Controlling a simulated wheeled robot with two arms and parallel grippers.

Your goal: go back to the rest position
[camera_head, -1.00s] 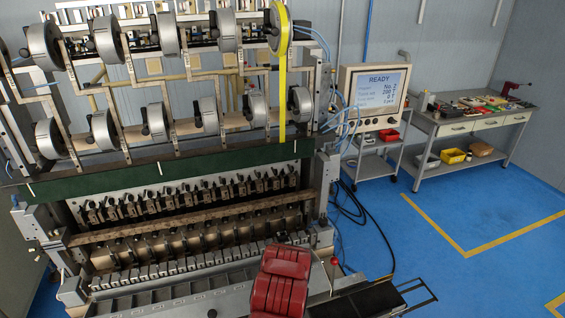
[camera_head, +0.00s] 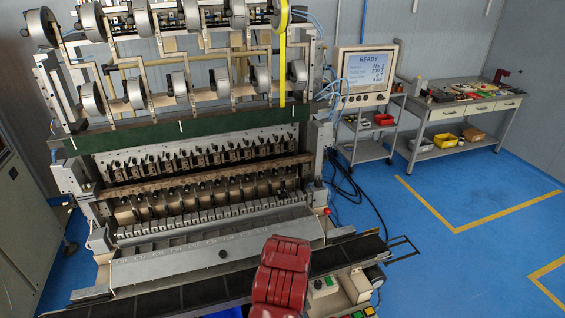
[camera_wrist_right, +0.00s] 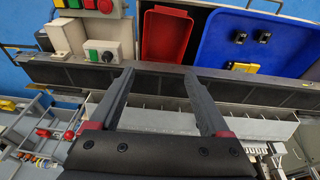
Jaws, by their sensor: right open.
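My right gripper (camera_wrist_right: 160,74) is open in the right wrist view, with its two dark fingers spread apart and nothing between them. The fingers lie over the dark front strip of the coil winder, near a red bin. The winder (camera_head: 165,262) fills the left and middle of the head view, with metal spools above a row of clamps. My red right arm part shows at the bottom middle of the head view; its gripper is hidden there. My left gripper is in neither view.
A red bin (camera_wrist_right: 165,35) and a blue tray (camera_wrist_right: 250,30) with small black parts lie past the fingers. Button boxes (camera_wrist_right: 95,42) stand left of them. A screen (camera_head: 361,76) reads READY. A workbench (camera_head: 460,110) stands at right. Blue floor beside it is clear.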

